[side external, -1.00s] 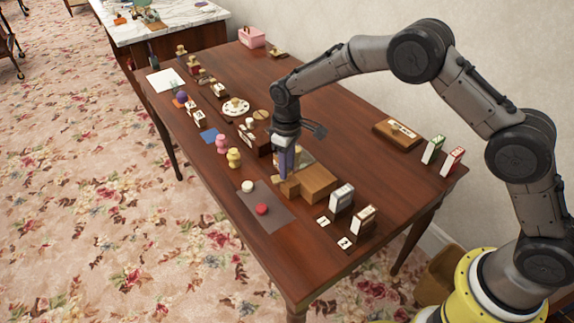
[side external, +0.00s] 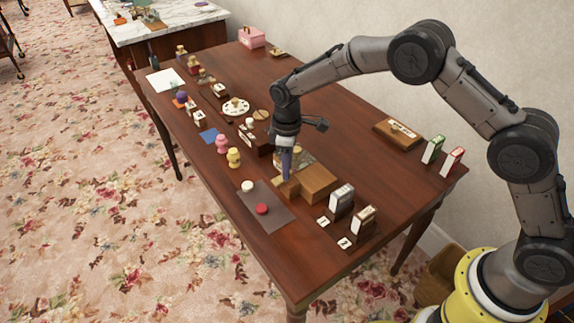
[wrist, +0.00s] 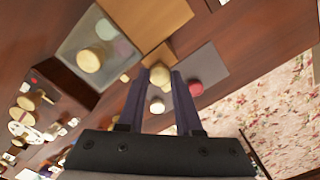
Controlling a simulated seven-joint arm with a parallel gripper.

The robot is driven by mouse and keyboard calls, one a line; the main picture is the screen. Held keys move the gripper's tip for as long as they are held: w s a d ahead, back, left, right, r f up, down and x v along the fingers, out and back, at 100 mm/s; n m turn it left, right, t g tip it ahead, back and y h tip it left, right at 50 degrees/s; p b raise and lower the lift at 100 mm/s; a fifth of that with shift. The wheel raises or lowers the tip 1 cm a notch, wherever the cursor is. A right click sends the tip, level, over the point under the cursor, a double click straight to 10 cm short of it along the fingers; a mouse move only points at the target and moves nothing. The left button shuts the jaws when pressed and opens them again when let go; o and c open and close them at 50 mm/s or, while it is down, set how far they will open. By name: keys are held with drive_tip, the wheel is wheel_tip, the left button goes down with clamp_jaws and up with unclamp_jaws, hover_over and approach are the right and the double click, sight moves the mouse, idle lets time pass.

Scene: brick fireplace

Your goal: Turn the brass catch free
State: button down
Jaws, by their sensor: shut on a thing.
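The brass catch (wrist: 160,75) shows as a small rounded knob between my fingertips in the wrist view. My gripper (side external: 287,174) points down at the small wooden block, and it also shows in the wrist view (wrist: 161,73). It is shut on the catch. The small wooden block (wrist: 157,57) adjoins a larger wooden box (side external: 318,183), whose top fills the upper part of the wrist view (wrist: 145,18). In the side view my fingers hide most of the catch, so its exact angle cannot be told.
A grey mat (side external: 273,216) with a white disc (side external: 247,186) and a red disc (side external: 262,209) lies in front. A glass-topped tray (wrist: 70,52) is beside the box. Upright cards (side external: 341,198) stand to the right. Yellow (side external: 234,157) and pink (side external: 221,143) pieces stand left.

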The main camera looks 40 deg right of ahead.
drive_tip(key=shift+r, duration=0.1)
drive_tip(key=c, duration=0.6)
unclamp_jaws()
wheel_tip(320, 180, up, 14)
drive_tip(key=shift+f, duration=0.15)
